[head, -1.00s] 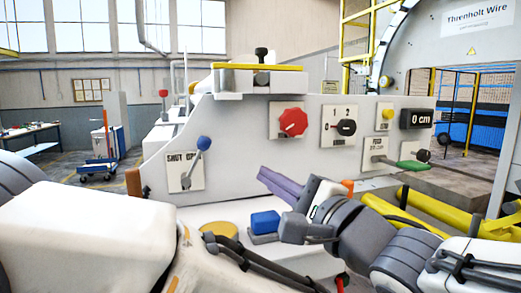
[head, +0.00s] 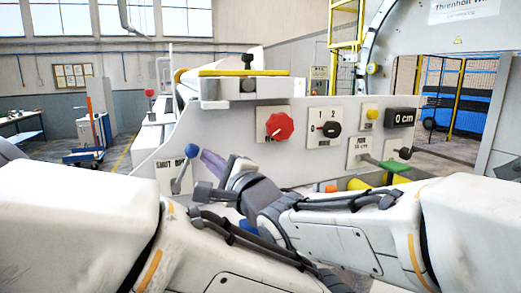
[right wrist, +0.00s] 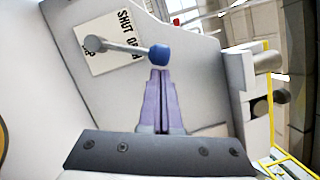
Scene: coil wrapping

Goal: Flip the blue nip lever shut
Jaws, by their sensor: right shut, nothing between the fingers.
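The nip lever has a blue ball knob (head: 193,151) on a grey rod. It stands on a white plate (head: 168,181) marked SHUT at the left and OPEN at the right. The lever leans up and right, toward the OPEN side. The right wrist view shows the knob (right wrist: 159,54) just beyond my fingertips. My right gripper (head: 206,156) has purple fingers, shut and empty, close to the right of the knob. I cannot tell whether they touch it. In the right wrist view the fingers (right wrist: 160,74) lie together. My left gripper is out of view.
The panel also carries a red knob (head: 279,126), a black selector (head: 328,129), a yellow button (head: 371,114), a 0 cm display (head: 400,118) and a green-handled lever (head: 393,167). A yellow-topped block (head: 245,73) sits above. My arms fill the foreground.

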